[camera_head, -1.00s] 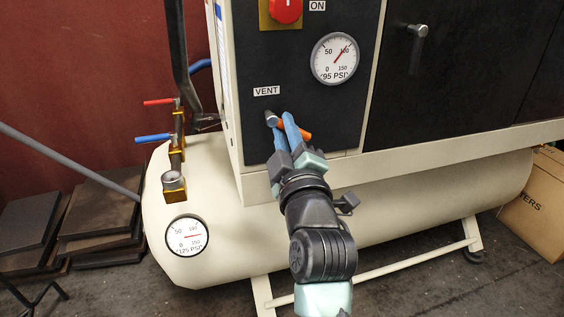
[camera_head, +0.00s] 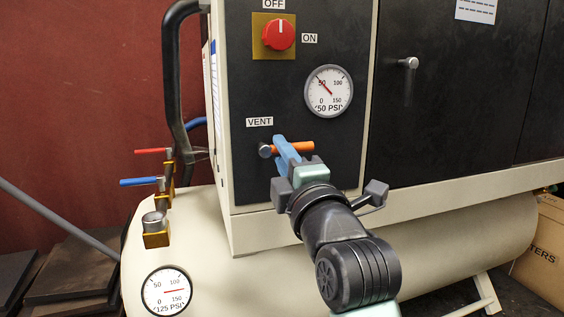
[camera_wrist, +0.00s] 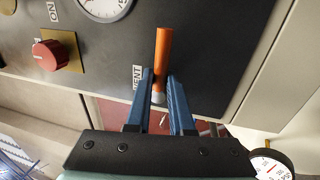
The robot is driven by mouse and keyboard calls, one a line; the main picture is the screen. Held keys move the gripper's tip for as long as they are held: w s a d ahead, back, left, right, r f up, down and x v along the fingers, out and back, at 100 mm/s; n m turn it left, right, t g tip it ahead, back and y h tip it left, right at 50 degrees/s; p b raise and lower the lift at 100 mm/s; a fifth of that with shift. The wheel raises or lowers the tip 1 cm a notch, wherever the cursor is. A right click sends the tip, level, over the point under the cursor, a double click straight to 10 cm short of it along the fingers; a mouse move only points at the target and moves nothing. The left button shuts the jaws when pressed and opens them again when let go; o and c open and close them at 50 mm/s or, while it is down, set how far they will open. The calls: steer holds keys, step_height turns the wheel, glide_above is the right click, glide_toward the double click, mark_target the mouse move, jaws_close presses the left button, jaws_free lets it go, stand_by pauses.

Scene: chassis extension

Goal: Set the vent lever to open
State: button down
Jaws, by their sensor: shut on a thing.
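The vent lever (camera_head: 302,147) is an orange handle on a grey pivot, below the VENT label (camera_head: 259,122) on the dark panel. It lies about horizontal, its free end pointing right, in the head view. My gripper (camera_head: 286,150) is shut on the lever near its pivot, with the blue fingers to either side of it. In the wrist view the lever (camera_wrist: 163,52) sticks out beyond the fingertips (camera_wrist: 161,82). The fingers hide part of the lever. The panel gauge (camera_head: 329,91) above reads 50 PSI.
A red rotary switch (camera_head: 278,35) with OFF and ON labels is higher on the panel. Red (camera_head: 152,151) and blue (camera_head: 140,182) valve handles stand at the left, above the tank (camera_head: 300,232). The tank gauge (camera_head: 167,290) reads 125 PSI.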

stand_by(0.3)
steer(key=c, duration=0.8)
jaws_free()
steer(key=shift+s, duration=0.1)
steer(key=p+v, duration=0.2)
steer(key=v, duration=1)
steer(key=shift+s+p, duration=0.3)
steer(key=shift+d, duration=0.1)
